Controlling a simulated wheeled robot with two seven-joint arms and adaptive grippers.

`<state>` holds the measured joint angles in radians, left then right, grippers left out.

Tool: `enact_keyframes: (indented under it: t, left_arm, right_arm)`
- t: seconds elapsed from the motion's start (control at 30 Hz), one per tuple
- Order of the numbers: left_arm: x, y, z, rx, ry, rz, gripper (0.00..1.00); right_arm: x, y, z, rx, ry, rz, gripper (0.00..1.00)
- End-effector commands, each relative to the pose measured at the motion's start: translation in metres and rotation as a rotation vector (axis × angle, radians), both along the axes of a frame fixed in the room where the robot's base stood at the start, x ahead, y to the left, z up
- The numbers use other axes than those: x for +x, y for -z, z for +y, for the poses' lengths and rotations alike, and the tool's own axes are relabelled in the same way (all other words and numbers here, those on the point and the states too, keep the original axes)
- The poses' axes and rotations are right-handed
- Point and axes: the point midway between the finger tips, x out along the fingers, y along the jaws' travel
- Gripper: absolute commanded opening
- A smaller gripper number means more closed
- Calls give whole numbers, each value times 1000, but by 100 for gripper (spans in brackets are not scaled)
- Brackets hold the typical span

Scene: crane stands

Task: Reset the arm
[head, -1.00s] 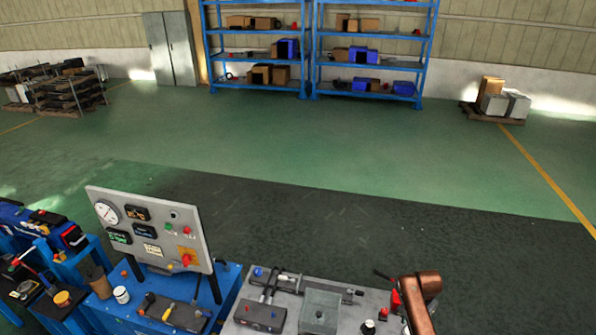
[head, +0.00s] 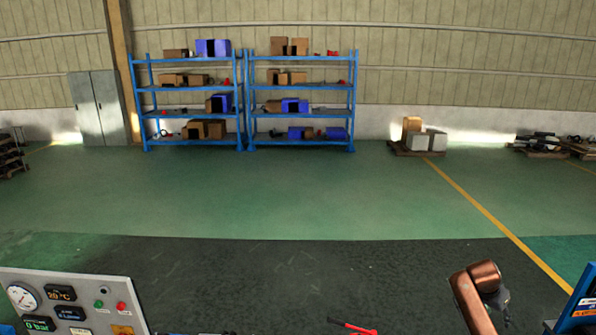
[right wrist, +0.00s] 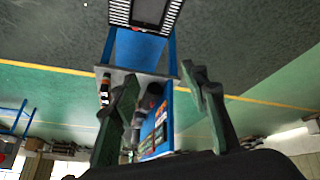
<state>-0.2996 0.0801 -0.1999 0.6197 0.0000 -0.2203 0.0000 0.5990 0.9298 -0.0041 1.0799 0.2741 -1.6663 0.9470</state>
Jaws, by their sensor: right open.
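My right arm shows in the head view as a copper-coloured link (head: 474,292) with a dark part beside it, at the lower right. It is raised in front of the dark floor and touches nothing that I can see. In the right wrist view my right gripper (right wrist: 160,80) has its two dark green fingers spread apart, with nothing held between them. A blue stand (right wrist: 140,48) lies beyond the fingers in that view, which is upside down. My left arm and gripper are in neither view.
A grey gauge panel (head: 75,300) stands at the lower left. A blue stand edge (head: 578,300) is at the lower right. A red-handled item (head: 360,329) shows at the bottom edge. Blue shelves (head: 245,100) and a grey cabinet (head: 98,108) are far back. The floor between is clear.

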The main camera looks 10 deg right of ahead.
Motion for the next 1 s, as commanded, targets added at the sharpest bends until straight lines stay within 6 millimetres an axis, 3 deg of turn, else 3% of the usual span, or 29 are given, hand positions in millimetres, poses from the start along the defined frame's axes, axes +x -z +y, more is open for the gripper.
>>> enact_keyframes:
  t: [0.03,0.1,0.27,0.37,0.47,0.7,1.0]
  left_arm:
    - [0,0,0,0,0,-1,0]
    - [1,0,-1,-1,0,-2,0]
    - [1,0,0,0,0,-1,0]
    - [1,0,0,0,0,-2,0]
    - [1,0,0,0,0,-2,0]
    - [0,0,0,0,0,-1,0]
    - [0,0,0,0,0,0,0]
  right_arm:
    - [-9,-19,-17,-28,18,-6,41]
    - [-23,20,-31,-52,-36,49,41]
    - [-57,76,-73,-134,-172,153,41]
    - [-90,118,-102,-186,-283,245,41]
    - [-134,161,-131,-240,-420,360,41]
    - [-270,250,-186,-327,-823,673,41]
    - [-416,305,-200,-323,-1245,942,41]
